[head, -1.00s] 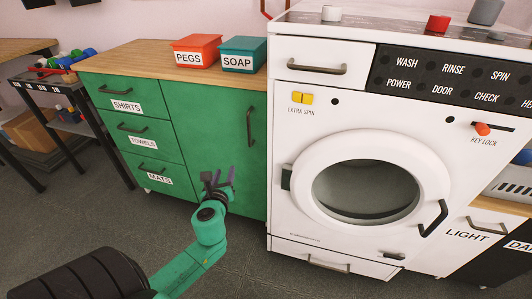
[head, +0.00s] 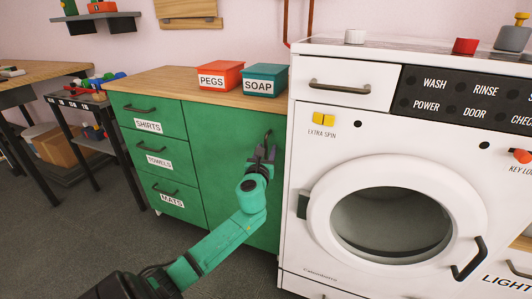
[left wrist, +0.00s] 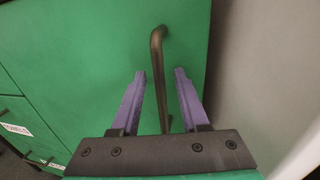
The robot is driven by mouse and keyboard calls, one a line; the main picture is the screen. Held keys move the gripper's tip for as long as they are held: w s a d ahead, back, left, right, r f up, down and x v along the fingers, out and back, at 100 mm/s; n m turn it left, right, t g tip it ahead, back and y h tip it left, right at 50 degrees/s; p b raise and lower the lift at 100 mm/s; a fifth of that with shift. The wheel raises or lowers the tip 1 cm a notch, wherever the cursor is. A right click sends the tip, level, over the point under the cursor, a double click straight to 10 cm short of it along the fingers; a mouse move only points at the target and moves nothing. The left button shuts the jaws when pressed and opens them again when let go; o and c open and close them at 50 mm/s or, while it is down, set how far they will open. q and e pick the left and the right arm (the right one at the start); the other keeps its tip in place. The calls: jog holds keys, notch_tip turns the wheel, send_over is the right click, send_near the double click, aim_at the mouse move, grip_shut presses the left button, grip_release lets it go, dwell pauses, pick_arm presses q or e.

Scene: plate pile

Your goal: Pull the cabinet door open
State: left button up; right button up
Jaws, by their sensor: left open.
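The green cabinet door (head: 227,185) is shut, to the right of the drawers. Its dark vertical handle (head: 267,138) is near the door's right edge; in the head view my gripper covers its lower part. In the left wrist view the handle (left wrist: 157,70) runs upright between the two purple fingers. My left gripper (head: 262,155) is in front of the door at the handle. It is open, and the fingers in the left wrist view (left wrist: 160,85) stand apart on either side of the handle, with gaps visible. My right gripper is not in view.
A white washing machine (head: 340,130) stands close to the cabinet's right side. Drawers (head: 150,128) labelled SHIRTS, TOWELS and MATS are on the left. Red PEGS (head: 219,78) and teal SOAP (head: 264,80) boxes sit on the wooden top. Dark floor (head: 90,225) is clear in front.

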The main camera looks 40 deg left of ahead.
pick_arm(q)
grip_shut()
dwell(1.4)
